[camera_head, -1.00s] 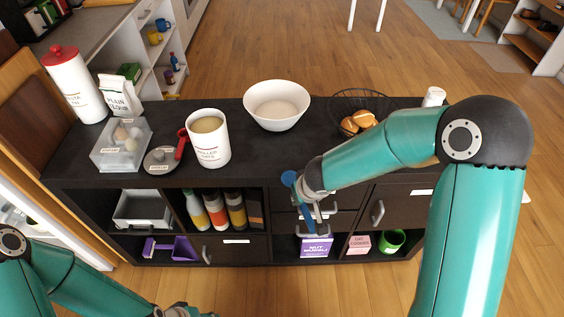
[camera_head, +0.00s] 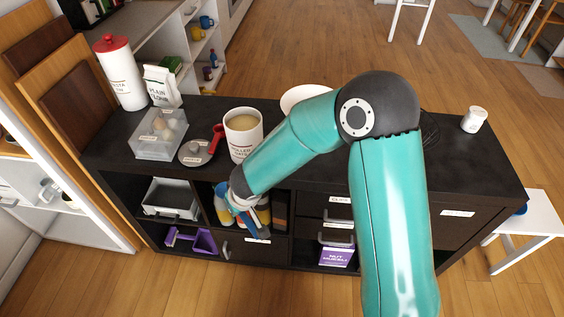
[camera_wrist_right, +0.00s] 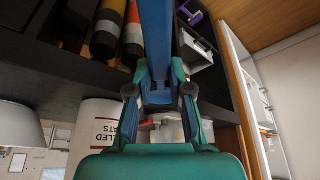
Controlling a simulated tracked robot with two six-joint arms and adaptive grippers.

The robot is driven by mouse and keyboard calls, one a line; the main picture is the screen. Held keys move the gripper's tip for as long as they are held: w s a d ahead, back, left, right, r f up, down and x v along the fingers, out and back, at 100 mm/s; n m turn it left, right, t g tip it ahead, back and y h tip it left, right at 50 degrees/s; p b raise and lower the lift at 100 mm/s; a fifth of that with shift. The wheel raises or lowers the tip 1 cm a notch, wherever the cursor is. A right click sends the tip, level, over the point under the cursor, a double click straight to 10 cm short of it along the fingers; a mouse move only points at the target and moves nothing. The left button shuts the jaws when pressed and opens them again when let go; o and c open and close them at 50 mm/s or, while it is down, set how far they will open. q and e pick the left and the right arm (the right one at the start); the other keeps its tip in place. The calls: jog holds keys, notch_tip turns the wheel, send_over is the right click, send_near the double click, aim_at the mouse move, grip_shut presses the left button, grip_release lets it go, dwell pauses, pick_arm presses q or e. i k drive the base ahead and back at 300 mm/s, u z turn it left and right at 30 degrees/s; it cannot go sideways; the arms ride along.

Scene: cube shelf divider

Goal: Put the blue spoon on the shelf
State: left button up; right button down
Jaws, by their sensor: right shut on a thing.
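The blue spoon (camera_wrist_right: 157,40) is clamped between the fingers of my right gripper (camera_wrist_right: 160,92) in the right wrist view. In the head view the right gripper (camera_head: 240,206) is in front of the bottle compartment of the dark shelf unit (camera_head: 120,205), and part of the spoon (camera_head: 251,224) shows below it. Several bottles (camera_head: 264,211) stand in that compartment, partly hidden behind the gripper. I cannot tell whether the spoon touches them. My left gripper is not in view.
On the top stand a rolled oats canister (camera_head: 243,135), a clear box (camera_head: 157,135), a flour bag (camera_head: 163,88) and a white bowl (camera_head: 304,97), partly hidden by my arm. The top's right part is mostly clear.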

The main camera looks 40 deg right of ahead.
aim_at(313, 164)
jog(key=z, duration=1)
jog(key=i, duration=0.1)
jog(key=u, duration=2.05)
jog(key=k, duration=1.7)
jog(key=z, duration=0.85)
jog(key=i, duration=1)
jog(key=u, duration=0.05)
